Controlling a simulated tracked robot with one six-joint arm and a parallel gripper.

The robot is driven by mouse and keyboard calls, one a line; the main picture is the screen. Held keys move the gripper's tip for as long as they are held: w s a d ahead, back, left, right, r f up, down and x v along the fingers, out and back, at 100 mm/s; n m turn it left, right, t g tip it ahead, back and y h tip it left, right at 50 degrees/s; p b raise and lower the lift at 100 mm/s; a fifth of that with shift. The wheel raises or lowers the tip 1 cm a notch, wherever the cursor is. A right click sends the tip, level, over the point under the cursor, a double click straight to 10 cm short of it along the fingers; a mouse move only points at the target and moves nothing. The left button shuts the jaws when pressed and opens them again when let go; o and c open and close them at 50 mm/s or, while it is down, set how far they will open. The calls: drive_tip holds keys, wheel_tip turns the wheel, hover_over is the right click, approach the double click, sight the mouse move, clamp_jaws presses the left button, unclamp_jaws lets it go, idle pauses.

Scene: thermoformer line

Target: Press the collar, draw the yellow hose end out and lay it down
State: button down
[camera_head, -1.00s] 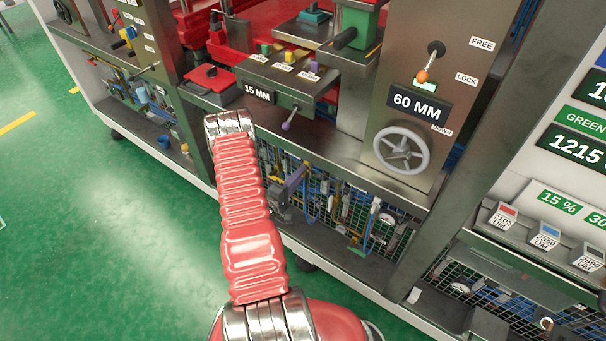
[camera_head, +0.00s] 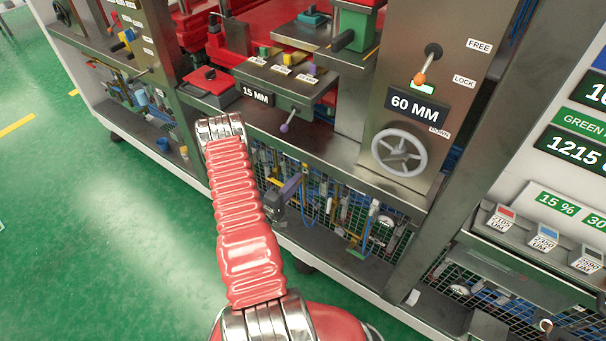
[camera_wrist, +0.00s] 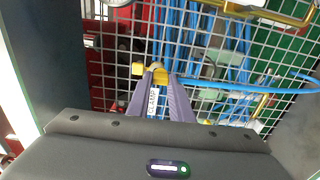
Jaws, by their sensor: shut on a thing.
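In the wrist view the two purple fingers of my gripper (camera_wrist: 160,90) are closed around a small yellow piece (camera_wrist: 160,74), which looks like the yellow hose end. A white tag reading "CLAMP" (camera_wrist: 153,97) lies along the left finger. The fingers hide most of the held piece, and I cannot tell whether it is still seated in a collar. In the head view my gripper (camera_head: 291,187) is small, in front of the wire mesh under the machine deck.
Wire mesh (camera_wrist: 205,45) stands close behind the fingertips, with several blue hoses (camera_wrist: 180,40) and a blue line (camera_wrist: 255,88) running right. A dark post (camera_wrist: 40,60) is at left. In the head view a grey handwheel (camera_head: 400,152) sits above right; the green floor (camera_head: 100,220) is open at left.

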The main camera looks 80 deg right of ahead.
drive_tip(key=shift+w+a, duration=0.3)
drive_tip(key=shift+a, duration=0.2)
drive_tip(key=shift+w+a+r, duration=0.1)
drive_tip(key=shift+w+a, duration=0.05)
drive_tip(key=shift+a, duration=0.2)
drive_tip(key=shift+w+a, duration=0.1)
drive_tip(key=shift+a, duration=0.2)
drive_tip(key=shift+w+a, duration=0.1)
drive_tip(key=shift+a, duration=0.1)
